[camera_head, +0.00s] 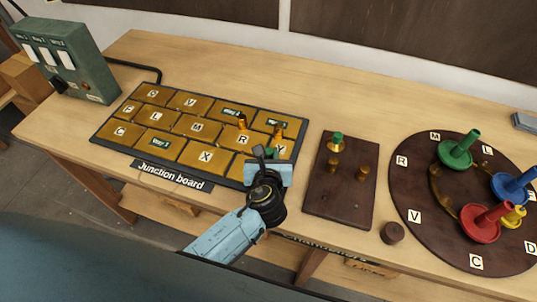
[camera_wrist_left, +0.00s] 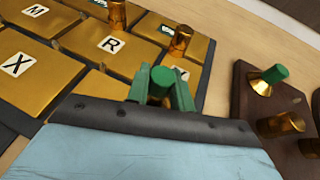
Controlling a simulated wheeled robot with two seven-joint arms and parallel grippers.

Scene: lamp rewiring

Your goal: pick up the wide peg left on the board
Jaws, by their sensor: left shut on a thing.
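The junction board (camera_head: 171,171) has brass plates marked with letters. My left gripper (camera_head: 267,155) is at its right front corner, near the Y plate. In the left wrist view the gripper (camera_wrist_left: 161,88) is shut on a green-topped peg (camera_wrist_left: 160,80), with a finger on each side. The lower part of this peg is hidden, so I cannot tell whether it is still seated in the board. Two brass pegs stand on the board: one by the R plate (camera_head: 242,121) and one by the Y plate (camera_head: 278,131). My right gripper is not in view.
A dark wooden block (camera_head: 341,203) right of the board bears a green-topped brass peg (camera_head: 336,142) and two brass pegs. Farther right is a round dark board (camera_head: 425,225) with coloured spools. A small brown knob (camera_head: 392,233) stands between them. A green switch box (camera_head: 66,60) is at left.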

